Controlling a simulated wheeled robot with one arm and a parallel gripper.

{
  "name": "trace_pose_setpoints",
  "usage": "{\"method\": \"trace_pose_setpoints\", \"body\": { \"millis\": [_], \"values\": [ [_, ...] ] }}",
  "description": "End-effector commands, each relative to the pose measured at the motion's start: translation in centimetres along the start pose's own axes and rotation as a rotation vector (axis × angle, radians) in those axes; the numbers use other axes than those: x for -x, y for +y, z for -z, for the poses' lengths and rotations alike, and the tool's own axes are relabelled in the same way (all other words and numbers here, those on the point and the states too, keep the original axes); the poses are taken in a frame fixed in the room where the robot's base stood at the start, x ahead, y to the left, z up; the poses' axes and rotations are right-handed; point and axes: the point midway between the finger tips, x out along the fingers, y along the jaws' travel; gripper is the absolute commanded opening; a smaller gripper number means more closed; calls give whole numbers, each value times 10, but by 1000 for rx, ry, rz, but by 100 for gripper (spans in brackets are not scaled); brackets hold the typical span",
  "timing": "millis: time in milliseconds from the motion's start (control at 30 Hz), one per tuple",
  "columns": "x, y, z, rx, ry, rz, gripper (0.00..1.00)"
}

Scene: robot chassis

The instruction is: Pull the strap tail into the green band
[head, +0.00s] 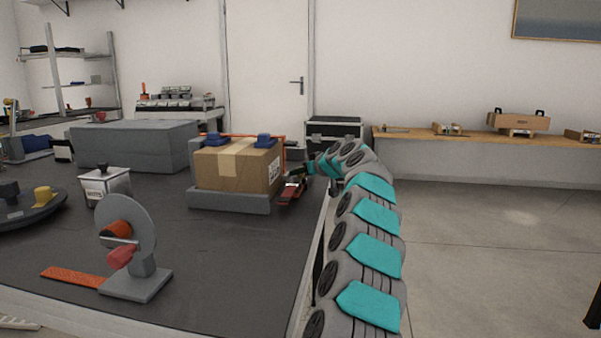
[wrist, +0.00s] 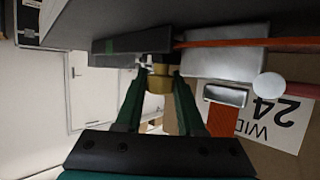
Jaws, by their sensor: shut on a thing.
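A brown cardboard box (head: 236,172) stands on a grey block, with an orange strap (head: 283,150) around it and blue corner pieces (head: 266,140) on top. My gripper (head: 298,176) is beside the box's right side. In the wrist view my gripper (wrist: 158,76) is shut on a small yellow piece (wrist: 157,84) below a dark bar. I cannot tell whether this piece is the strap tail's end.
A grey disc stand (head: 128,230) and a lidded metal container (head: 105,185) stand left of the box. A large grey block (head: 135,146) is behind. The table's right edge runs close to my arm. A white label (wrist: 275,122) shows on the box.

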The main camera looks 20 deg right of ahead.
Motion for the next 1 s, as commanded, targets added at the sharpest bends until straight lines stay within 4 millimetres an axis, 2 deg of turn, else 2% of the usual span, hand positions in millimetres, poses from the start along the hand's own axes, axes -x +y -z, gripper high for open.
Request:
{"method": "trace_pose_setpoints", "body": {
  "millis": [33, 100, 1000],
  "values": [
    [0, 0, 0, 0, 0, 0, 7],
    [0, 0, 0, 0, 0, 0, 0],
    [0, 0, 0, 0, 0, 0, 0]
  ]
}}
